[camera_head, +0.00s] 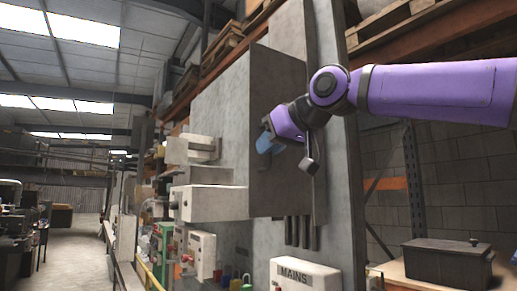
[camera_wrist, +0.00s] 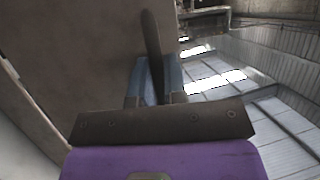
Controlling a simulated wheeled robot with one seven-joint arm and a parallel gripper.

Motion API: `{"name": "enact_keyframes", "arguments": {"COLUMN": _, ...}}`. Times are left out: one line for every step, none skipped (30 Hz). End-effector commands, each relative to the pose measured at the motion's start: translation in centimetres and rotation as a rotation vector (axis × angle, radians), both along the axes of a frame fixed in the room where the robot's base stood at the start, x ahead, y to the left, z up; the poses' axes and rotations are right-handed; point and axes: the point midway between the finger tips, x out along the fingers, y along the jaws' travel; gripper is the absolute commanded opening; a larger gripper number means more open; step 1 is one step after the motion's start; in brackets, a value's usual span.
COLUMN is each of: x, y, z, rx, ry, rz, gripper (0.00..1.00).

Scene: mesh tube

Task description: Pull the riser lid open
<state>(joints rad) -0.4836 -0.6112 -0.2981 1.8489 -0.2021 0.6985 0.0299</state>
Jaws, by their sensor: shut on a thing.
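The riser lid appears to be the tall grey-brown panel (camera_head: 282,85) in the middle of the head view. Its plain face fills the left of the wrist view (camera_wrist: 65,45). My gripper (camera_head: 266,142) is in front of this panel, with its blue fingers pointing left. In the wrist view my gripper (camera_wrist: 152,85) is shut on a dark, narrow bar (camera_wrist: 151,40), which looks like the lid's handle. Where the bar joins the panel is hidden, and I cannot tell how far the lid is open.
A white box marked MAINS (camera_head: 305,277) is below the panel. Light grey boxes (camera_head: 215,203) stick out to the left. A dark lidded box (camera_head: 447,265) stands on a bench at the right. Open floor (camera_head: 75,240) lies at the far left.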

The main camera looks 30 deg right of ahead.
Motion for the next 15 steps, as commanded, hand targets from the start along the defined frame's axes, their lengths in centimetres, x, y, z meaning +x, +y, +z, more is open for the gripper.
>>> {"name": "enact_keyframes", "arguments": {"x": -0.6, "y": -0.1, "z": 0.1, "rx": 0.005, "ry": -0.002, "rz": 0.034, "gripper": 0.00}}
{"name": "enact_keyframes", "arguments": {"x": -0.8, "y": -0.1, "z": 0.1, "rx": 0.004, "ry": -0.003, "rz": 0.053, "gripper": 0.00}}
{"name": "enact_keyframes", "arguments": {"x": -1.1, "y": -0.3, "z": 0.1, "rx": 0.002, "ry": -0.003, "rz": 0.073, "gripper": 0.00}}
{"name": "enact_keyframes", "arguments": {"x": -1.3, "y": -0.3, "z": 0.1, "rx": 0.003, "ry": -0.003, "rz": 0.088, "gripper": 0.00}}
{"name": "enact_keyframes", "arguments": {"x": -1.5, "y": -0.4, "z": 0.1, "rx": 0.002, "ry": -0.002, "rz": 0.102, "gripper": 0.00}}
{"name": "enact_keyframes", "arguments": {"x": -1.8, "y": -0.5, "z": 0.1, "rx": 0.002, "ry": -0.001, "rz": 0.118, "gripper": 0.00}}
{"name": "enact_keyframes", "arguments": {"x": -1.9, "y": -0.5, "z": 0.1, "rx": 0.001, "ry": -0.001, "rz": 0.131, "gripper": 0.00}}
{"name": "enact_keyframes", "arguments": {"x": -2.1, "y": -0.6, "z": 0.1, "rx": 0.001, "ry": -0.002, "rz": 0.141, "gripper": 0.00}}
{"name": "enact_keyframes", "arguments": {"x": -2.3, "y": -0.7, "z": 0.1, "rx": 0.001, "ry": -0.002, "rz": 0.140, "gripper": 0.00}}
{"name": "enact_keyframes", "arguments": {"x": -2.5, "y": -0.8, "z": 0.1, "rx": 0.000, "ry": -0.002, "rz": 0.139, "gripper": 0.00}}
{"name": "enact_keyframes", "arguments": {"x": -2.6, "y": -0.9, "z": 0.1, "rx": -0.001, "ry": -0.001, "rz": 0.138, "gripper": 0.00}}
{"name": "enact_keyframes", "arguments": {"x": -2.8, "y": -0.9, "z": 0.1, "rx": -0.001, "ry": -0.001, "rz": 0.138, "gripper": 0.00}}
{"name": "enact_keyframes", "arguments": {"x": -2.9, "y": -1.0, "z": 0.1, "rx": -0.001, "ry": -0.001, "rz": 0.137, "gripper": 0.00}}
{"name": "enact_keyframes", "arguments": {"x": -3.1, "y": -1.1, "z": 0.1, "rx": -0.002, "ry": 0.000, "rz": 0.137, "gripper": 0.00}}
{"name": "enact_keyframes", "arguments": {"x": -3.2, "y": -1.1, "z": 0.1, "rx": -0.002, "ry": 0.000, "rz": 0.136, "gripper": 0.00}}
